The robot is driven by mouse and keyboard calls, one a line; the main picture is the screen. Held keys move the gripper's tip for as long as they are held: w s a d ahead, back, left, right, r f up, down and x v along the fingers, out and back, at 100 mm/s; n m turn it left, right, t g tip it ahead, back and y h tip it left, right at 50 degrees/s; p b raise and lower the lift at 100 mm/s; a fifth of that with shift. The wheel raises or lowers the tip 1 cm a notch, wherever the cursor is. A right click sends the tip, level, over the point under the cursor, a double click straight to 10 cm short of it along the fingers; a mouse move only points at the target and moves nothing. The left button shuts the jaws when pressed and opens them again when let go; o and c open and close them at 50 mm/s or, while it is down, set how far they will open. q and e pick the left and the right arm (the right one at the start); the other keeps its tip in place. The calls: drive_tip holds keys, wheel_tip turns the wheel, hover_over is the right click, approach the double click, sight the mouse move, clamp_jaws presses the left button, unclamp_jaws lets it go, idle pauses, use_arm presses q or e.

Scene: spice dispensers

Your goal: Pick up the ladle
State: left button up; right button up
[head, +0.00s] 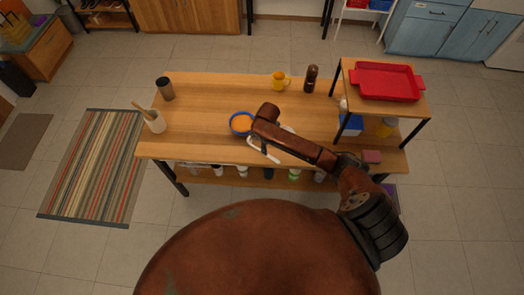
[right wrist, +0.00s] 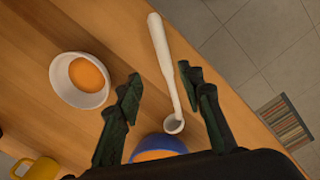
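The ladle (right wrist: 165,62) is pale white. In the right wrist view it lies on the wooden table near the table edge, its small round cup (right wrist: 173,124) towards the blue bowl (right wrist: 158,148). My right gripper (right wrist: 161,82) is open above it, with one dark finger on each side of the ladle and nothing visibly held. In the head view the ladle (head: 265,153) shows as a pale shape beside my right gripper (head: 257,139), just right of the blue bowl (head: 238,123). Part of the ladle is hidden by the arm there. My left gripper is not in view.
A white bowl (right wrist: 80,82) with an orange round thing is left of the ladle. A yellow mug (head: 279,81), brown grinder (head: 311,78), dark canister (head: 165,89) and utensil pot (head: 155,122) stand apart. A red tray (head: 385,82) tops the raised shelf. The table's left middle is clear.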

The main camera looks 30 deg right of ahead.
sight(269, 155)
drive_tip(key=f, duration=0.3)
drive_tip(key=s+f, duration=0.1)
drive_tip(key=f, duration=0.1)
drive_tip(key=shift+a+f, duration=0.1)
drive_tip(key=shift+f, duration=0.05)
drive_tip(key=shift+w+f, duration=0.1)
drive_tip(key=shift+f, duration=0.2)
drive_tip(key=shift+c, duration=0.2)
clamp_jaws()
